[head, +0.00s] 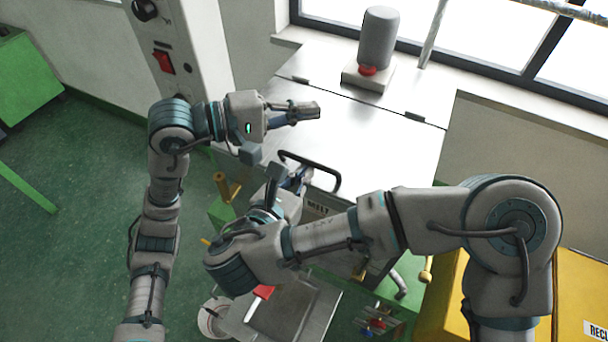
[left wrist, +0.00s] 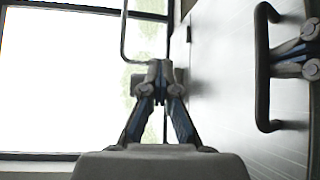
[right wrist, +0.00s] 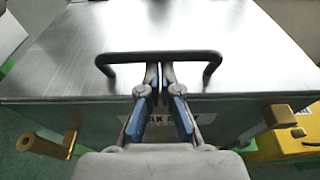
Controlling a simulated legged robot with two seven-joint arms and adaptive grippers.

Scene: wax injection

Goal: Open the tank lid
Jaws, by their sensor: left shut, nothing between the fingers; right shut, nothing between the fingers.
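The tank lid (head: 370,140) is a flat, shiny metal plate lying closed, with a black bar handle (head: 325,188) at its near edge. In the right wrist view the handle (right wrist: 115,55) spans above the lid's front edge. My right gripper (head: 302,180) is shut and empty. Its fingertips (right wrist: 152,72) are at the middle of the handle, between its two legs; I cannot tell whether they touch the bar. My left gripper (head: 312,111) is shut and empty above the lid, behind the handle. The left wrist view also shows the handle (left wrist: 262,70) and the right fingers beside it.
A grey cylinder with a red base part (head: 378,40) stands at the lid's back, by the window. A control column (head: 190,50) with a red switch is at the left. A yellow box (head: 580,290) is at the right. A metal tray (head: 310,310) lies below the tank's front.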

